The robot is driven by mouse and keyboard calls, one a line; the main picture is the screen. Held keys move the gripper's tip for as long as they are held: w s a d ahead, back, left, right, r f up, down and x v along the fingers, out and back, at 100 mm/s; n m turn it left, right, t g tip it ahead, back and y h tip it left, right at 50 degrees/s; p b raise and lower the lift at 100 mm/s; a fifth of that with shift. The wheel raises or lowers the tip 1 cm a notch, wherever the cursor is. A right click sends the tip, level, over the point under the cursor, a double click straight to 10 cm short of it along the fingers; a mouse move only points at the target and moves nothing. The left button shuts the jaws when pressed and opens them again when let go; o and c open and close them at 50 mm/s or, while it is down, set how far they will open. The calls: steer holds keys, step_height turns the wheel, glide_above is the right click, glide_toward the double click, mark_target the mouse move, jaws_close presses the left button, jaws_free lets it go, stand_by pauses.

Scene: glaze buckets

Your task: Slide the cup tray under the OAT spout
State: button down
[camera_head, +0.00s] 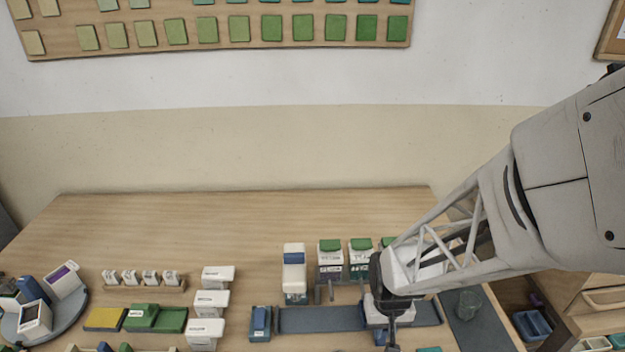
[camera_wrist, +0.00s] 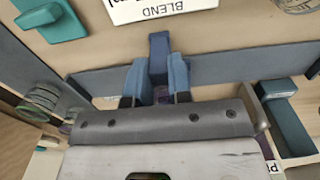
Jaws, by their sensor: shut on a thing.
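My gripper (camera_wrist: 159,88) is shut on a dark blue upright piece (camera_wrist: 158,50), which looks like part of the cup tray. The rest of the tray is hidden by my gripper and wrist. In the head view my gripper (camera_head: 386,336) is low over the right part of a long grey-blue rail (camera_head: 320,319). The rail also runs behind the fingers in the wrist view (camera_wrist: 225,68). Several white dispensers with green tops (camera_head: 330,260) stand behind the rail. Their labels are too small to read, so I cannot tell which is OAT; my arm partly covers the right ones.
A white and blue unit (camera_head: 294,270) stands left of the dispensers, and a blue block (camera_head: 260,323) at the rail's left end. White boxes (camera_head: 211,302) stand further left. An upside-down BLEND label (camera_wrist: 160,8) shows in the wrist view.

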steer(key=shift+d, duration=0.15)
steer(key=shift+d, duration=1.85)
steer(key=c, duration=1.1)
jaws_free()
steer(key=shift+r, duration=0.15)
steer(key=shift+r, duration=3.35)
